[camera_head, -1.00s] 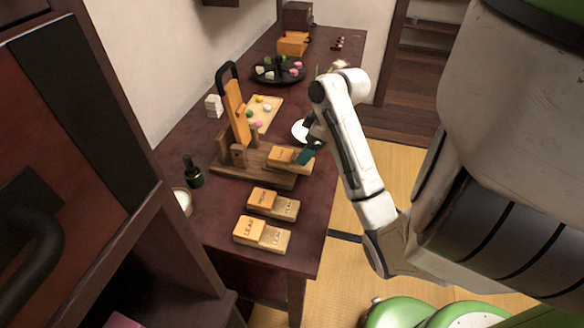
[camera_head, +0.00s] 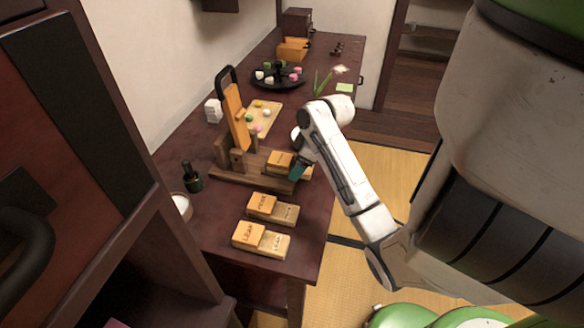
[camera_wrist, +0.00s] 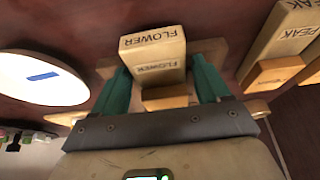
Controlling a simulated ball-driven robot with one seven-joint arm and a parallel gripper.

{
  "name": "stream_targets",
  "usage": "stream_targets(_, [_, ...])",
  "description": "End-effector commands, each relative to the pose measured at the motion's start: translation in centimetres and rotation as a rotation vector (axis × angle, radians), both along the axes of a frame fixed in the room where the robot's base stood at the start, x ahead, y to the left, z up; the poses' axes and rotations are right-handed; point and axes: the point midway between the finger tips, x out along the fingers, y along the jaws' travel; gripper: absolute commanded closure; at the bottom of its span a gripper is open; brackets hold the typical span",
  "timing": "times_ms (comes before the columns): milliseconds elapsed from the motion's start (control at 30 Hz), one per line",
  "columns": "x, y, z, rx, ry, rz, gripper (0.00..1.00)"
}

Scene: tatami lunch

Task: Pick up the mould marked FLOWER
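The mould marked FLOWER (camera_wrist: 152,55) is a pale wooden block with an orange-brown part. In the head view it (camera_head: 280,158) lies at the right end of the wooden press base (camera_head: 235,181). My gripper (camera_wrist: 158,72) has teal fingers, one on each side of the block in the wrist view. The fingers are spread, with the block between their tips; I cannot tell whether they touch it. In the head view my gripper (camera_head: 298,168) is at the mould's right end and hides part of it.
The PEAK mould (camera_head: 262,204) and LEAF mould (camera_head: 249,234) lie nearer on the dark table (camera_head: 225,222). The press's upright lever (camera_head: 236,115) stands left of my gripper. A white plate (camera_wrist: 40,80) is close by. A dark bottle (camera_head: 192,178) stands at the left.

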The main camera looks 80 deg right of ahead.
Motion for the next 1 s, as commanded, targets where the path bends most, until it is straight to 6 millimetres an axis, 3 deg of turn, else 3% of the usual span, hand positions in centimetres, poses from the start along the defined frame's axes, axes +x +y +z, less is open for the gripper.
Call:
stream_targets(500, [0.0,0.0,0.0,0.0,-0.001,0.0,0.73])
stream_targets(767, [0.0,0.0,0.2,-0.001,-0.001,0.001,0.73])
stream_targets(1000, [0.1,0.0,1.6,-0.002,-0.001,0.002,0.73])
